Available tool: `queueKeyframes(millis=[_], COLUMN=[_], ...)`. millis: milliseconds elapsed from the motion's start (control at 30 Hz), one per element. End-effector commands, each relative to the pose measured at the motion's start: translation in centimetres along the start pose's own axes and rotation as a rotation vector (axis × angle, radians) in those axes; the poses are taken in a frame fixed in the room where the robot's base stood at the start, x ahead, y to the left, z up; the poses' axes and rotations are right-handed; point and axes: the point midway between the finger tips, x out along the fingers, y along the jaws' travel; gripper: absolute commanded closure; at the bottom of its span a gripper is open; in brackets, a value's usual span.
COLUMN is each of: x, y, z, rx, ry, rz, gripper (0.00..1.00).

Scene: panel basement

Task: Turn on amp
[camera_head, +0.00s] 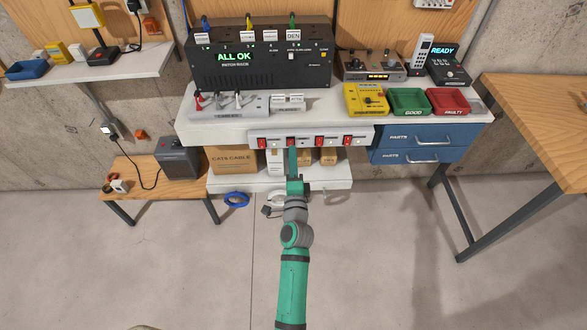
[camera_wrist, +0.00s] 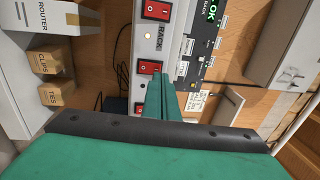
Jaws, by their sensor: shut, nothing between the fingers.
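A white power strip (camera_head: 311,135) with several red rocker switches runs along the front edge of the bench. Its labels are too small to read in the head view. In the wrist view, one red switch (camera_wrist: 150,67) lies right by my fingertips, beside lettering that reads RACK (camera_wrist: 161,43); another red switch (camera_wrist: 156,10) is above it. My gripper (camera_head: 293,150) is shut and empty, its fingers in front of the second switch from the left. It also shows in the wrist view (camera_wrist: 162,84). I cannot tell whether it touches. No label naming the amp is readable.
A black rack box reading ALL OK (camera_head: 262,75) stands on the bench. A dark box (camera_head: 178,157) sits on the low wooden table at left. Blue drawers (camera_head: 425,140) are at right.

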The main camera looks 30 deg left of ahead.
Motion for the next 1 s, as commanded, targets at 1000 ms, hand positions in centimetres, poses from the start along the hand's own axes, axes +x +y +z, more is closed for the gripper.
queueKeyframes(millis=[1000], x=[3.1], y=[-0.3], z=[0.0], rx=[0.000], ry=[0.000], rz=[-0.001], gripper=[1.00])
